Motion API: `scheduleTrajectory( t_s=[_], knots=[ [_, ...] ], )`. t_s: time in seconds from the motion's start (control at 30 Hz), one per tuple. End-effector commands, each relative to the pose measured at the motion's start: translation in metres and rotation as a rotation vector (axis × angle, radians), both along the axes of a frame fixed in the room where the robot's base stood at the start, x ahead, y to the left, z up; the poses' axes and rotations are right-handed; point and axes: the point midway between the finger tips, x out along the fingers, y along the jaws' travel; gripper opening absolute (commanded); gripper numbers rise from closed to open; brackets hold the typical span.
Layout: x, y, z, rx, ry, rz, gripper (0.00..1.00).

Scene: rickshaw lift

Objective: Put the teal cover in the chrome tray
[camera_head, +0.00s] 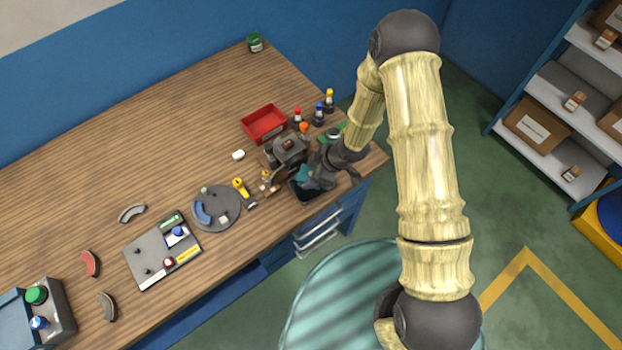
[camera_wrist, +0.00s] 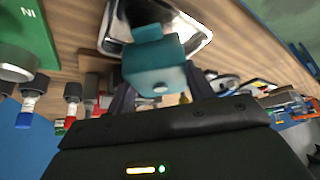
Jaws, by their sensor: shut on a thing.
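The teal cover (camera_wrist: 156,72) is a small boxy piece held between the two dark fingers of my gripper (camera_wrist: 160,97) in the wrist view. In the head view, a bit of the teal cover (camera_head: 303,174) shows beside my gripper (camera_head: 308,180), near the front edge of the workbench. The chrome tray (camera_wrist: 194,27) has a shiny rim and lies behind the cover in the wrist view, partly hidden by it. In the head view the tray (camera_head: 306,195) looks dark and is partly covered by my gripper. I cannot tell whether the cover touches the tray.
A dark machine (camera_head: 290,147) stands close behind the tray. A red bin (camera_head: 264,123) and several small bottles (camera_head: 319,113) are farther back. A round grey turntable (camera_head: 216,208) and a grey fixture plate (camera_head: 162,252) lie to the left. The back left of the bench is clear.

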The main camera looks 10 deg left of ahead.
Motion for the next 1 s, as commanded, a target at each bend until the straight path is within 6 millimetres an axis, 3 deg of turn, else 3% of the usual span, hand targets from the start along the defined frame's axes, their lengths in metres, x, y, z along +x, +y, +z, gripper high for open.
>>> scheduleTrajectory(
  t_s=[0.17,0.3,0.33,0.4,0.57,0.6,1.0],
  knots=[
    [-0.001,0.0,-0.022,-0.002,0.003,0.001,0.29],
    [-0.001,0.0,-0.036,-0.003,0.002,0.001,0.16],
    [-0.001,-0.001,-0.038,-0.003,0.003,0.002,0.16],
    [-0.002,-0.001,-0.04,-0.005,0.003,0.002,0.05],
    [-0.003,-0.002,-0.042,-0.009,0.006,0.002,0.05],
    [-0.003,-0.003,-0.042,-0.01,0.006,0.001,0.61],
    [-0.002,-0.004,-0.043,-0.012,0.007,-0.003,0.62]
  ],
)
